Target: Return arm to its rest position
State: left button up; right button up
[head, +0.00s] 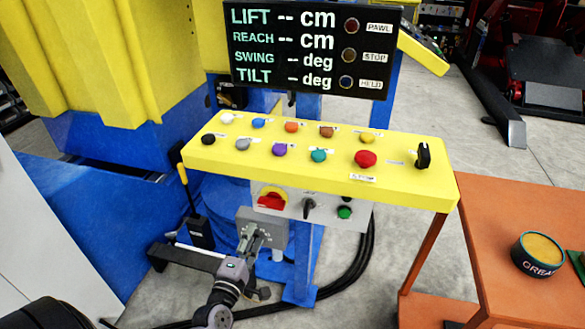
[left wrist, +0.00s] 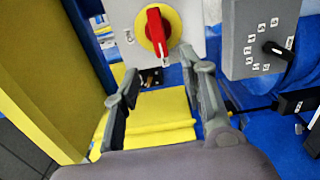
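My left gripper (head: 254,239) is low in front of the pedestal below the yellow button panel (head: 330,185) in the head view. In the left wrist view the left gripper (left wrist: 162,70) has its fingers apart, with nothing between them. Beyond the fingertips is a red rotary switch on a yellow plate (left wrist: 157,30), which also shows in the head view (head: 271,199). A grey box with a black selector knob (left wrist: 262,40) is to the right of the fingers. My right gripper is in neither view.
A dark display (head: 310,48) stands behind the panel, with dashes for lift, reach, swing and tilt. An orange table (head: 530,215) with a grease tin (head: 538,254) is at right. Black cables (head: 365,262) lie on the floor. Blue and yellow machinery fills the left.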

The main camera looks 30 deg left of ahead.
pick_arm(q)
jog(key=s+d+f+m+g+h+p, duration=0.15)
jog(key=s+d+f+m+g, duration=0.3)
jog(key=f, duration=0.85)
jog(key=s+d+f+m+g+h, duration=0.25)
jog(key=s+d+f+m, duration=0.35)
jog(key=f, duration=0.8)
jog(key=s+d+f+m+g, duration=0.1)
jog(key=s+f+m+g, duration=0.3)
jog(key=s, duration=1)
jog(key=s+f+m+g+p, duration=0.1)
jog(key=s+f+m+g, duration=0.4)
jog(key=s+f+m, duration=0.4)
jog(key=s+f, duration=0.4)
jog(key=s, duration=0.2)
jog(key=shift+s+d, duration=0.3)
jog(key=shift+d, duration=0.1)
jog(key=shift+c, duration=0.4)
